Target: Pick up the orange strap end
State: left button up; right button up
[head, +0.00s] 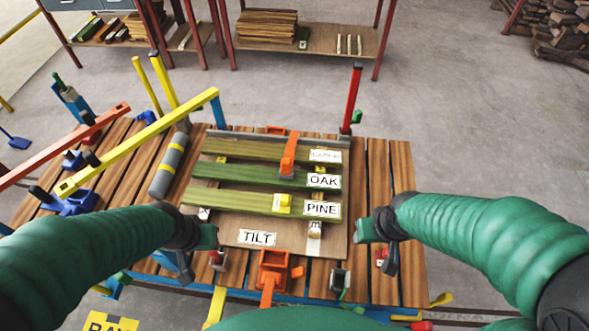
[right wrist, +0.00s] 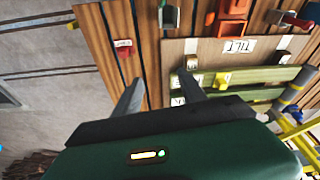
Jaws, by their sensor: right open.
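An orange strap (head: 290,155) lies across the far boards on the tilt board, between the left part and the labels; its near end rests on the board marked OAK. My right gripper (head: 372,237) is open and empty, to the right of the tilt board and nearer than the strap. Its two fingers are spread in the right wrist view (right wrist: 160,95), with wooden slats and the board's edge beyond. My left gripper (head: 195,252) is over the near left of the table, apart from the strap; its fingers are too small to read.
The tilt board (head: 230,232) carries boards labelled OAK and PINE. An orange bracket (head: 272,268) stands at its near edge. A yellow bar (head: 140,145) crosses the left side, beside a grey cylinder (head: 168,165). A red post (head: 352,98) rises at the far right. The right slats are mostly clear.

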aim_at(286, 163)
jog(key=l+u, duration=0.15)
jog(key=u, duration=0.3)
jog(key=l+u, duration=0.2)
jog(key=u, duration=0.25)
jog(key=l+u, duration=0.15)
jog(key=u, duration=0.25)
jog(key=k+l+u, duration=0.1)
jog(key=u, duration=0.35)
jog(key=k+l, duration=0.1)
